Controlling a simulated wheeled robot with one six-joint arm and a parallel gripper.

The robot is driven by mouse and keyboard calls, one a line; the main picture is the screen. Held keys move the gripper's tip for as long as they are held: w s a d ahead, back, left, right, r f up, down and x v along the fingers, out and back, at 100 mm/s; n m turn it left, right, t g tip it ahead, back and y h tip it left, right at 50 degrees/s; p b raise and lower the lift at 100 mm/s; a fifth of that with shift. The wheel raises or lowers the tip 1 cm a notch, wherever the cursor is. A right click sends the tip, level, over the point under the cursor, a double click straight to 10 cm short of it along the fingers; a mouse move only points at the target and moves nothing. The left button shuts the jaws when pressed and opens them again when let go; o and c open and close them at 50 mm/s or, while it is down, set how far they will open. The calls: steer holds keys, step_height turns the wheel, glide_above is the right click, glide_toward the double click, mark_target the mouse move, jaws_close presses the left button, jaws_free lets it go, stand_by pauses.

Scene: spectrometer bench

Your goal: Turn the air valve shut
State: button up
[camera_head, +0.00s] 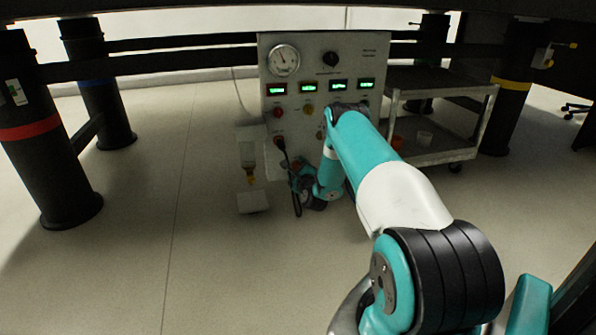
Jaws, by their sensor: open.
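A light grey panel (350,52) stands upright in the middle. It carries a round gauge (284,60), a black knob (330,59), several green displays and small red and yellow knobs. I cannot tell for sure which part is the air valve. A yellow-handled fitting (563,44) sits on the dark post at the far right. My gripper (291,168) is open, low in front of the panel's lower left part. It is small and dark here, and my arm hides part of the panel's lower right. I see nothing held, and contact with the panel cannot be told.
A clear-bodied unit with a yellow bottom (249,165) is left of my gripper. A grey cart (440,150) with small cups stands right of the panel. Dark posts with red (32,130) and yellow bands and black crossbars surround the area. The left floor is clear.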

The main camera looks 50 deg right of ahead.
steer(key=c, duration=0.9)
steer(key=shift+n+p, duration=4.5)
steer(key=shift+n, duration=4.2)
